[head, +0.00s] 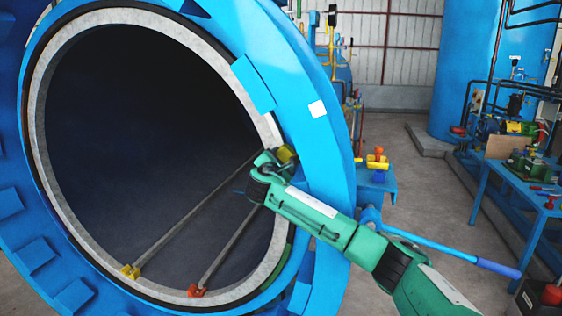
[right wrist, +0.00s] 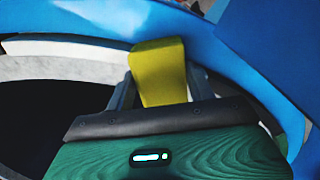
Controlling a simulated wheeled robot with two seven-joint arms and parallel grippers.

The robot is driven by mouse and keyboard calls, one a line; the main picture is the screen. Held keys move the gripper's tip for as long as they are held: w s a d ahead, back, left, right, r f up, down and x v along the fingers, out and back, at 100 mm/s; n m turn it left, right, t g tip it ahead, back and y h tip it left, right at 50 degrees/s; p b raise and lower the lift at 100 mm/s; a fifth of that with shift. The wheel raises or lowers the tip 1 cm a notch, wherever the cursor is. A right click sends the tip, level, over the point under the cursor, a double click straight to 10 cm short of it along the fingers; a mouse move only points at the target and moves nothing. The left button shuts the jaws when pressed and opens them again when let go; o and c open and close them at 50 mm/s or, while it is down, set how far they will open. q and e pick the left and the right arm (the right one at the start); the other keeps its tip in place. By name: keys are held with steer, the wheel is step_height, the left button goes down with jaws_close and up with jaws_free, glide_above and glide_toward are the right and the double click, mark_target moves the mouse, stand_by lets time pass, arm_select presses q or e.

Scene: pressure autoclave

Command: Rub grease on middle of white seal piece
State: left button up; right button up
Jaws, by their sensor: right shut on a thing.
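The pale, white-grey seal ring (head: 40,110) runs around the dark round mouth of the blue autoclave in the head view. Part of the pale ring also shows at the left of the right wrist view (right wrist: 60,68). My right gripper (head: 280,157) is at the right side of the ring and covers a short stretch of it. It is shut on a yellow block (right wrist: 158,70), which stands out between its two fingers. The block is close to the ring and the blue rim; I cannot tell whether it touches. No separate grease shows. My left gripper is not in view.
Two rails run inside the dark chamber, ending at a yellow block (head: 130,271) and an orange block (head: 196,291). A blue-handled bar (head: 450,248) sticks out at the right. A blue table (head: 520,180) with tools stands further right. Bare floor lies between.

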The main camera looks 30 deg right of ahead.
steer(key=shift+w+d, duration=0.2)
steer(key=shift+d, duration=0.05)
steer(key=shift+r, duration=0.1)
